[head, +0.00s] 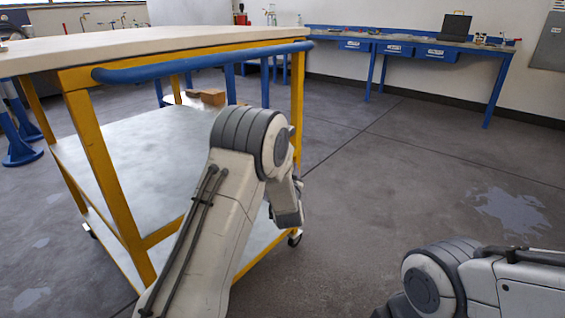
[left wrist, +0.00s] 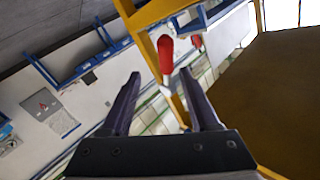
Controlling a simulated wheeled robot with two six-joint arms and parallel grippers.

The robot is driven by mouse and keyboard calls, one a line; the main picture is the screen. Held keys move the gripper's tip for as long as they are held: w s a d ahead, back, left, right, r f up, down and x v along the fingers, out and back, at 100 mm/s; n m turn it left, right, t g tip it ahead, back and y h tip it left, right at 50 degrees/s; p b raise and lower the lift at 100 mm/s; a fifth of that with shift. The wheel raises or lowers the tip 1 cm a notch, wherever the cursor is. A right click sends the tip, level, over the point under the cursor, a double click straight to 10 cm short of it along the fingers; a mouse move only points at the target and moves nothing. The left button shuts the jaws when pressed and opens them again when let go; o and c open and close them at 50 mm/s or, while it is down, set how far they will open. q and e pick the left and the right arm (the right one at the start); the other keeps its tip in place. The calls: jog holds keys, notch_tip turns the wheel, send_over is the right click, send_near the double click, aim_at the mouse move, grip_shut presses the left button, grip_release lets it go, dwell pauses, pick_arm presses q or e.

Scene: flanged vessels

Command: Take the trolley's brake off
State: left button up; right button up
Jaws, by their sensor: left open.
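The trolley (head: 160,55) has a yellow frame, a pale top, a grey lower shelf and a blue push bar (head: 200,62). My left arm reaches up in front of its near right side; its fingers are not clear in the head view. In the left wrist view my left gripper (left wrist: 161,74) is open and empty. A red-gripped lever (left wrist: 165,55) on a pale stalk shows between and just beyond its fingertips, beside the yellow frame (left wrist: 150,15). I cannot tell whether the fingers touch it. In the head view the lever is hidden. My right gripper is out of view.
A second small red part (left wrist: 196,41) shows behind the lever. A blue workbench (head: 415,42) with drawers stands along the back wall. The floor (head: 400,180) right of the trolley is clear. A caster (head: 295,237) is at its near right corner.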

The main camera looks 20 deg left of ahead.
pick_arm(q)
jog(key=b+x, duration=0.1)
jog(key=x, duration=0.3)
jog(key=a+b+x, duration=0.1)
jog(key=x, duration=0.4)
jog(key=shift+a+b, duration=0.1)
jog(key=shift+b, duration=0.2)
jog(key=shift+w+a, duration=0.2)
jog(key=shift+w, duration=0.45)
jog(key=shift+r, duration=0.1)
grip_shut()
dwell(0.5)
